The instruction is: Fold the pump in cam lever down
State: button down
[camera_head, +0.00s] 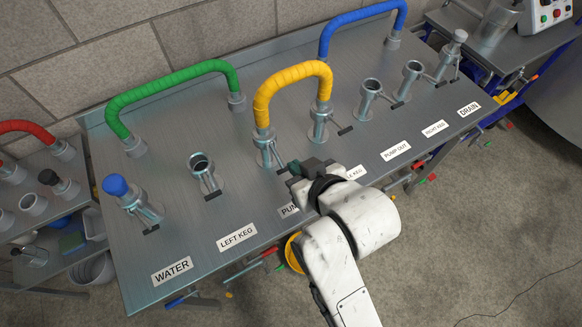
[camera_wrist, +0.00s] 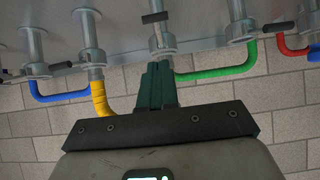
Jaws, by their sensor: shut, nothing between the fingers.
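The pump in port (camera_head: 264,148) is a metal coupling on the steel bench with one end of the yellow hose (camera_head: 291,76) on it. Its cam lever (camera_head: 279,159) juts out to the front right with a dark tip beside my fingers. My gripper (camera_head: 291,166) is close by on the right, its green fingers shut with nothing between them. In the wrist view my shut fingers (camera_wrist: 157,84) point at a metal coupling with a black-tipped lever above it. I cannot tell whether fingers and lever touch. My wrist partly hides the pump in label (camera_head: 288,209).
The left keg port (camera_head: 201,168) stands open; the water port has a blue cap (camera_head: 115,185). A green hose (camera_head: 165,88) and a blue hose (camera_head: 357,16) arch behind.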

aim_at(283, 167)
jog(key=shift+w+a+f, duration=0.35)
jog(key=shift+w+f, duration=0.15)
jog(key=shift+f, duration=0.55)
jog(key=shift+w+a+f, duration=0.4)
jog(key=shift+w+f, duration=0.1)
jog(key=shift+f, duration=0.55)
jog(key=shift+w+a+f, duration=0.35)
jog(key=shift+w+f, duration=0.15)
jog(key=shift+f, duration=0.55)
jog(key=shift+f, duration=0.2)
